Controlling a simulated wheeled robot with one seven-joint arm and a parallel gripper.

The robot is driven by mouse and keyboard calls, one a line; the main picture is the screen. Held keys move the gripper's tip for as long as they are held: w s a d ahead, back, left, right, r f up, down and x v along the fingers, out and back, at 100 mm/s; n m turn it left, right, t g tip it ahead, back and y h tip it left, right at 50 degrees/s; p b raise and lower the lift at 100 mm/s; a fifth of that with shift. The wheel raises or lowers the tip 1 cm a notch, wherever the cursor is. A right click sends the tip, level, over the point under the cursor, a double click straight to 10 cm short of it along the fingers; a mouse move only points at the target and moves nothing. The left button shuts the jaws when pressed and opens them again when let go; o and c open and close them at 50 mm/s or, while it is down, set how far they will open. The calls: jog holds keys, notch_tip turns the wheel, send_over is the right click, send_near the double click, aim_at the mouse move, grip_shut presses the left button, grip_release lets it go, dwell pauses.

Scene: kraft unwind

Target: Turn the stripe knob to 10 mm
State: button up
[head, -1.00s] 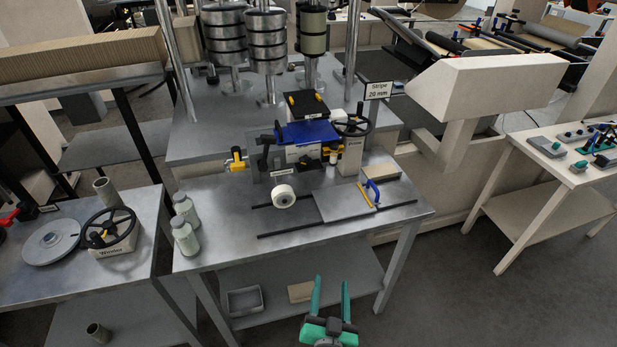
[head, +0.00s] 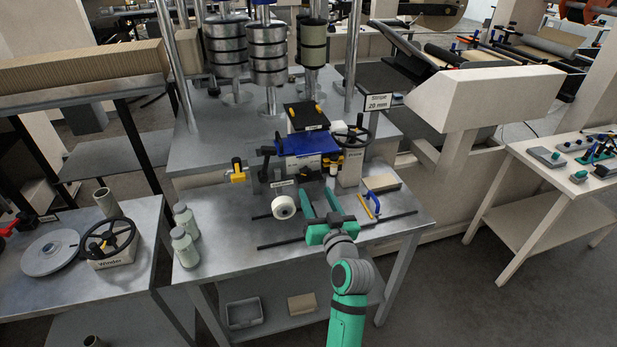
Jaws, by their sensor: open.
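A blue-handled tool (head: 373,204) and flat box (head: 381,183) lie right. Two bottles (head: 184,245) stand on the bench's left. Another handwheel (head: 109,238), on a "Winder" box, is far left.

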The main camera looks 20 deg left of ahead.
aim_at(308, 174)
jog(key=x, duration=0.9)
jog(key=shift+w, duration=0.2)
jog(key=c, duration=1)
jog(key=shift+w+d, duration=0.1)
jog(key=shift+c, duration=0.2)
